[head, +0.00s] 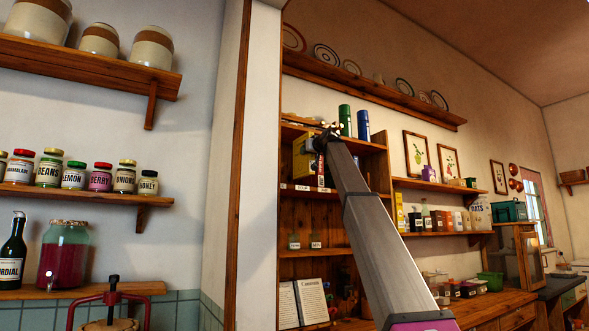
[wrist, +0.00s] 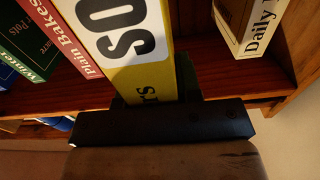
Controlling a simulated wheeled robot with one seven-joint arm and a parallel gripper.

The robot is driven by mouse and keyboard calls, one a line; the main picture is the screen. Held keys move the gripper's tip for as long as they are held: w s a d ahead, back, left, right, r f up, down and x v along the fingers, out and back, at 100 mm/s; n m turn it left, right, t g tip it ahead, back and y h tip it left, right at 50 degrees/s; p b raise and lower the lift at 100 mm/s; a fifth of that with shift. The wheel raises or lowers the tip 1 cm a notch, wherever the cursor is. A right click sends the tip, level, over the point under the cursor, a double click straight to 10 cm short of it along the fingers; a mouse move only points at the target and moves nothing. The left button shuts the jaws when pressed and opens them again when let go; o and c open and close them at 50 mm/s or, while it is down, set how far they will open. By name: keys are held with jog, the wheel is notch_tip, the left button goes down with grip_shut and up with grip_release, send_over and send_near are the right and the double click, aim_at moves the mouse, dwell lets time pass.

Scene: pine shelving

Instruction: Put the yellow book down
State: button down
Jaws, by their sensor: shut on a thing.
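The yellow book (wrist: 150,84) has a white label with large black letters on its spine. My gripper (wrist: 160,97) is shut on the near end of this spine, and the book extends away from it between the books on the shelf. In the head view the yellow book (head: 303,156) is at the upper compartment of the tall pine unit, with my gripper (head: 322,143) at its right side. I cannot tell whether the book rests on the shelf board.
In the wrist view a red book (wrist: 62,38) and a green book (wrist: 28,50) stand left of the yellow book. A cream book (wrist: 246,25) stands to the right, with a gap between. The wooden shelf edge (wrist: 270,80) runs below. Blue and green canisters (head: 363,124) stand on top of the unit.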

aim_at(312, 156)
jog(key=x, duration=1.1)
jog(key=shift+s+r, duration=0.1)
jog(key=shift+f, duration=1.9)
jog(key=c, duration=0.8)
grip_release()
jog(key=v, duration=1.2)
